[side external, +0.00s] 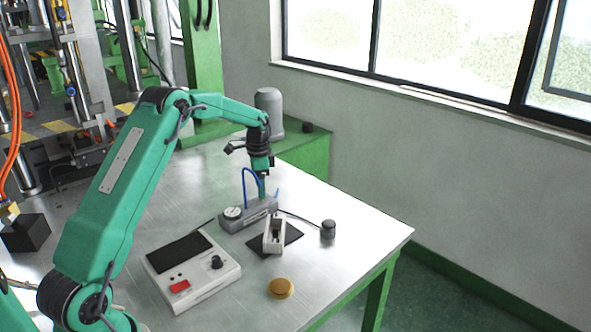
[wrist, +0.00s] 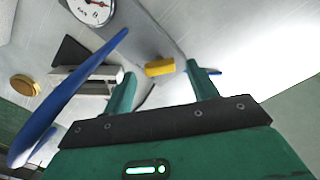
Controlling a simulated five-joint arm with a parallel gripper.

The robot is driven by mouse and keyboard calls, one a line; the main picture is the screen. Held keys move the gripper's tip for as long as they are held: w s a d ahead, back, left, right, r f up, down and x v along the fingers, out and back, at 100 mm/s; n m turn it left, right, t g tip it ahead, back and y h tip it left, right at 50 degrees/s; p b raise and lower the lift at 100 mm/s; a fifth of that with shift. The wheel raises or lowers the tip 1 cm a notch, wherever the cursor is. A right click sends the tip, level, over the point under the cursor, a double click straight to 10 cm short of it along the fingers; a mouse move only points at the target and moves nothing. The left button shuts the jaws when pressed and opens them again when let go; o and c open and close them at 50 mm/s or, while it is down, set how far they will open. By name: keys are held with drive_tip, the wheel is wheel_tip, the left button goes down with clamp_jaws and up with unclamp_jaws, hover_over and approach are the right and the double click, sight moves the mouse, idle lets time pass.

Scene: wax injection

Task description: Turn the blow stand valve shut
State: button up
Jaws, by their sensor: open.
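The blow stand (side external: 250,215) is a grey block on the table with a round white gauge (side external: 233,212) at its left end. The gauge also shows at the top of the wrist view (wrist: 92,8). A yellow valve handle (wrist: 159,68) sits on the grey block in the wrist view. My gripper (side external: 262,193) points down above the right part of the stand. In the wrist view its two green fingers are open, one on each side of the yellow handle. I cannot tell whether they touch it. The handle is hidden in the side view.
A blue hose (side external: 246,183) arches beside my gripper and crosses the left of the wrist view. A white clamp-like part (side external: 273,237) on a dark pad, a control box (side external: 192,268), a dark knob-like piece (side external: 328,229) and a tan disc (side external: 281,288) stand nearby. The table's right side is clear.

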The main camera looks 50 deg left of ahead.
drive_tip(key=shift+r, duration=3.2)
drive_tip(key=c, duration=0.5)
drive_tip(key=n, duration=0.9)
drive_tip(key=shift+d, duration=0.1)
drive_tip(key=n, duration=0.9)
drive_tip(key=shift+s+d, duration=0.1)
drive_tip(key=shift+f, duration=0.1)
drive_tip(key=shift+f, duration=3.8)
